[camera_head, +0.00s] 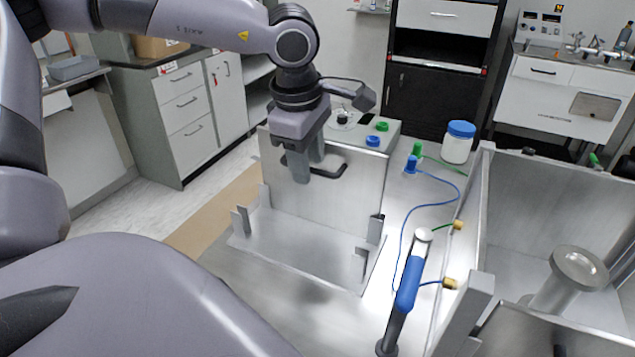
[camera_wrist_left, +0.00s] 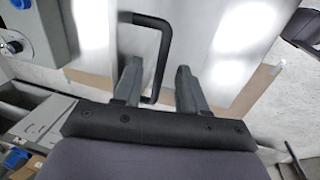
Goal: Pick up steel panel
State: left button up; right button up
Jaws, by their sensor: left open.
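The steel panel (camera_head: 345,205) is a flat grey sheet standing upright in a low metal rack (camera_head: 300,245) with corner posts. A black handle (camera_head: 331,167) sits on its face, and the handle also shows in the left wrist view (camera_wrist_left: 145,20). My left gripper (camera_head: 314,168) is in front of the panel at the handle and hides part of it. In the left wrist view, my left gripper (camera_wrist_left: 156,70) is open, with one bar of the handle between its fingers. I cannot tell whether the fingers touch it. My right gripper is not in view.
A blue-handled tool (camera_head: 409,285) stands right of the rack, with a blue cable (camera_head: 403,235) beside it. A metal chamber (camera_head: 540,205) is at the right. A blue-lidded jar (camera_head: 458,143) and a box with coloured knobs (camera_head: 350,130) are behind. The tabletop before the rack is clear.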

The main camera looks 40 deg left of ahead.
pick_arm(q)
grip_shut()
jog(key=shift+r, duration=0.1)
dwell(1.2)
